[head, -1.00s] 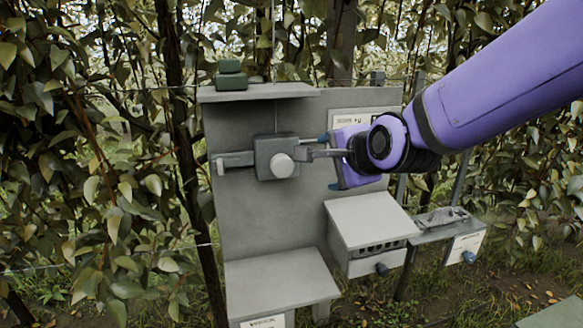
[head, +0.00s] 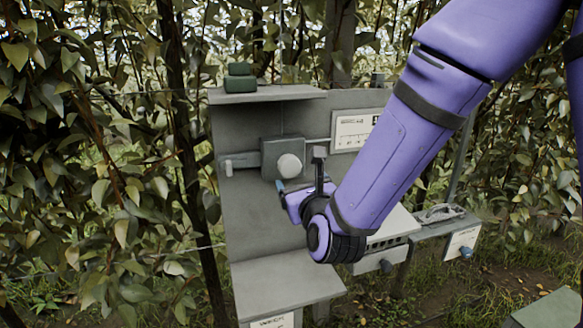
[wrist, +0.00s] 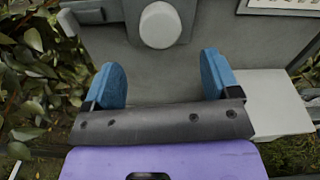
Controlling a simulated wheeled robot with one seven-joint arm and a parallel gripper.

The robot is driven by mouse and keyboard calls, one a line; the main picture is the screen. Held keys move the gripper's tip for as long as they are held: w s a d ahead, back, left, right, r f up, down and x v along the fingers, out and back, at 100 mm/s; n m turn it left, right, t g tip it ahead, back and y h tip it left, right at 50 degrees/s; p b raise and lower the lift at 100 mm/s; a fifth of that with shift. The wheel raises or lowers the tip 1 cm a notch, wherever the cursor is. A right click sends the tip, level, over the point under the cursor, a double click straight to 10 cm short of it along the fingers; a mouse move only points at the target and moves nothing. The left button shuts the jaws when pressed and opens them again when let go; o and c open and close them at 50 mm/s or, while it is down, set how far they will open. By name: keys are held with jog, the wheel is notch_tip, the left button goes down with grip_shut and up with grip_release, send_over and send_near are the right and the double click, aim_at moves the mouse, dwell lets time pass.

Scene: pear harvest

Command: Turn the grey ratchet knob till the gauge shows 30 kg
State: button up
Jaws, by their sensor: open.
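The pale grey round knob (head: 290,167) sits on a darker grey square box (head: 268,157) fixed to the grey upright panel. In the wrist view the knob (wrist: 160,26) is at the top, beyond and between my fingertips. My gripper (head: 300,170) is below and in front of the box in the head view. Its two blue-padded fingers (wrist: 164,78) are wide apart with nothing between them, clear of the knob. A white gauge card (head: 355,130) with small marks is to the right of the box, partly behind my arm. Its reading is too small to tell.
A lower grey shelf (head: 285,285) projects below. A pale box (head: 400,222) with slots and a side tray (head: 425,232) are at right, partly behind my arm. Dense foliage surrounds the panel.

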aim_at(291, 169)
jog(key=x, duration=0.9)
jog(key=shift+w+a, duration=0.1)
jog(key=shift+w, duration=0.15)
jog(key=shift+c, duration=0.5)
jog(key=c, duration=0.8)
